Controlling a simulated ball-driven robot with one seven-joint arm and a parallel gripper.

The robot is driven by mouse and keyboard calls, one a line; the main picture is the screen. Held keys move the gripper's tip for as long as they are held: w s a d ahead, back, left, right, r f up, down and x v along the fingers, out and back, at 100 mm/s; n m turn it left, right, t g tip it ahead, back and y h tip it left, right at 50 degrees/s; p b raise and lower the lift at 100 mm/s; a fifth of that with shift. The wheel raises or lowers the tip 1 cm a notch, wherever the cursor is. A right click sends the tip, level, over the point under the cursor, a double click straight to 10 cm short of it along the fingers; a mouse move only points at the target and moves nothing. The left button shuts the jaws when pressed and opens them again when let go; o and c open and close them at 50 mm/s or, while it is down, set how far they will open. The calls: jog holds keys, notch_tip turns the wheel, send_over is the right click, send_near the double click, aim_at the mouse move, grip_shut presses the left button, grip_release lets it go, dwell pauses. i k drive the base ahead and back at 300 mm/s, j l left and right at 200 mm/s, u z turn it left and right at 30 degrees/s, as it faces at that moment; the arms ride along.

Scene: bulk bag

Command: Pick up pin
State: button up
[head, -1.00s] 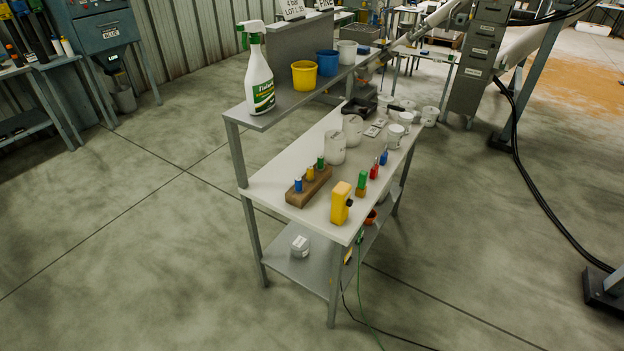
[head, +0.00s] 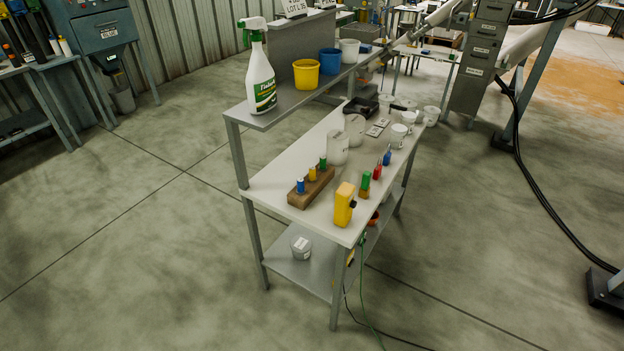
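No thing in view is clearly marked as the pin. A wooden block (head: 304,199) on the white-topped bench holds small upright pieces: a blue one (head: 300,186), an orange one (head: 312,174) and a green one (head: 323,164). To its right stand a green piece on a brown base (head: 365,181), a red piece (head: 377,172) and a blue piece (head: 387,157). They are too small to tell exactly what they are. My gripper is not in view.
A yellow device (head: 344,205) stands at the bench's (head: 328,228) near corner. White tubs (head: 338,148) stand behind. The raised shelf (head: 285,107) carries a spray bottle (head: 261,80), a yellow bucket (head: 305,74) and a blue bucket (head: 329,62). Floor left of the bench is clear.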

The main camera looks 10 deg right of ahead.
aim_at(312, 178)
jog(key=i+l, duration=0.3)
jog(key=i, duration=0.15)
jog(key=i+l, duration=0.35)
jog(key=i+j+u, duration=0.05)
jog(key=i, duration=0.05)
